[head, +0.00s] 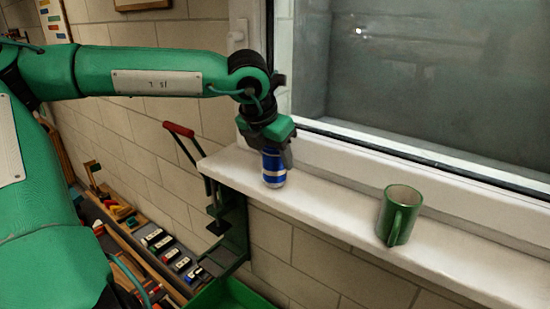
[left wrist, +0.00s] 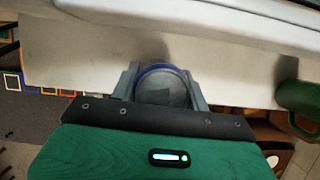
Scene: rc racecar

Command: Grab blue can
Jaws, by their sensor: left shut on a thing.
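A blue can (head: 273,168) with a silver band stands upright on the white window sill, near the sill's left end. My left gripper (head: 276,149) reaches down over it from above and is shut on its upper part. In the left wrist view the can's round top (left wrist: 163,86) with a blue rim sits between the two grey fingers (left wrist: 164,88), one on each side. The can's base appears to be at the sill surface. My right gripper does not show in either view.
A green mug (head: 399,214) stands on the sill (head: 330,205) to the right of the can, with clear sill between. The window frame (head: 420,165) rises behind.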

